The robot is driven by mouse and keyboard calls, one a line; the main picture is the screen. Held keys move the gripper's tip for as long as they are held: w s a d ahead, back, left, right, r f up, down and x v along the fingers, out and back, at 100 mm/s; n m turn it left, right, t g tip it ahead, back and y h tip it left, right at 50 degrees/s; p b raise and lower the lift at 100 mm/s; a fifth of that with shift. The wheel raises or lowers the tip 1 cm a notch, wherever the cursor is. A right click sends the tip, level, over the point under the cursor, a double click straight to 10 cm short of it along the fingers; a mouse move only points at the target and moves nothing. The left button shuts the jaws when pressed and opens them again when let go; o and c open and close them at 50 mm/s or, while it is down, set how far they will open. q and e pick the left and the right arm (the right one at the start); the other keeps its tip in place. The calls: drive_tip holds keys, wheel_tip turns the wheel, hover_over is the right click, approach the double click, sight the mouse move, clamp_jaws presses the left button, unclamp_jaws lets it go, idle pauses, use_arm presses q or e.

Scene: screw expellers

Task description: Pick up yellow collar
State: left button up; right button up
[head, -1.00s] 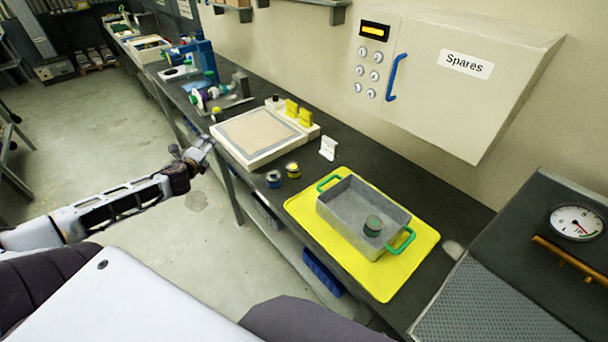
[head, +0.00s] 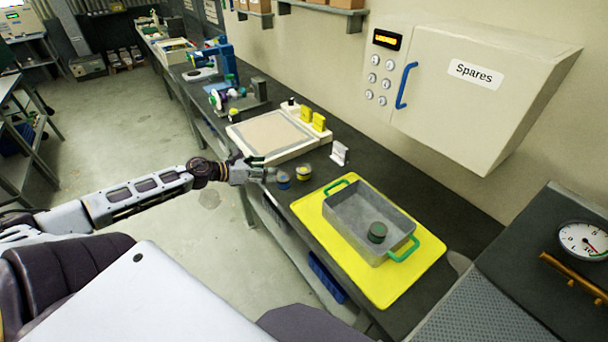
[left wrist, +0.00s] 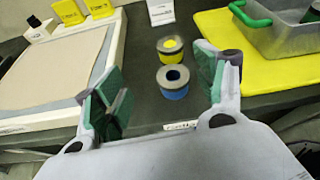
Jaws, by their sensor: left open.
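The yellow collar (head: 304,173) stands on the dark bench between the white-framed board and the yellow mat. In the left wrist view the yellow collar (left wrist: 170,47) is a short grey ring with a yellow band and yellow inside. A similar blue collar (left wrist: 173,81) stands just in front of it, nearer the bench edge; it also shows in the head view (head: 283,180). My left gripper (head: 270,168) is open and empty at the bench's front edge. In the left wrist view its spread fingers (left wrist: 160,90) frame the blue collar, with the yellow one beyond. My right gripper is not in view.
A grey tray with green handles (head: 345,215) stands on the yellow mat (head: 385,297) and holds a dark green-grey collar (head: 377,232). A white-framed board (head: 268,137) lies left of the collars. A small white card holder (head: 340,153) stands behind them.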

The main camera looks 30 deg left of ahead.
sight(288, 175)
use_arm(q)
drive_tip(key=shift+s+d+f+m, duration=0.1)
drive_tip(key=shift+s+d+m, duration=0.15)
drive_tip(key=shift+d+m, duration=0.2)
drive_tip(key=shift+m, duration=0.45)
drive_tip(key=shift+w+d, duration=0.1)
drive_tip(key=shift+w, duration=0.05)
drive_tip(key=shift+w+d+f, duration=0.2)
drive_tip(key=shift+w, duration=0.15)
drive_tip(key=shift+b+x, duration=0.55)
drive_tip(key=shift+x, duration=0.3)
drive_tip(key=shift+b+x, duration=0.45)
drive_tip(key=shift+x, duration=2.3)
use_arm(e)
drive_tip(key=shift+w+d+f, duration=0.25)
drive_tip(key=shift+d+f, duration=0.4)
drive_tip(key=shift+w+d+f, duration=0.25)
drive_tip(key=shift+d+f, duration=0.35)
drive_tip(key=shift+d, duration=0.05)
use_arm(q)
drive_tip(key=shift+d+f, duration=0.15)
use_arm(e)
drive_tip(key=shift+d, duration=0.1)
use_arm(q)
drive_tip(key=shift+w+d, duration=0.1)
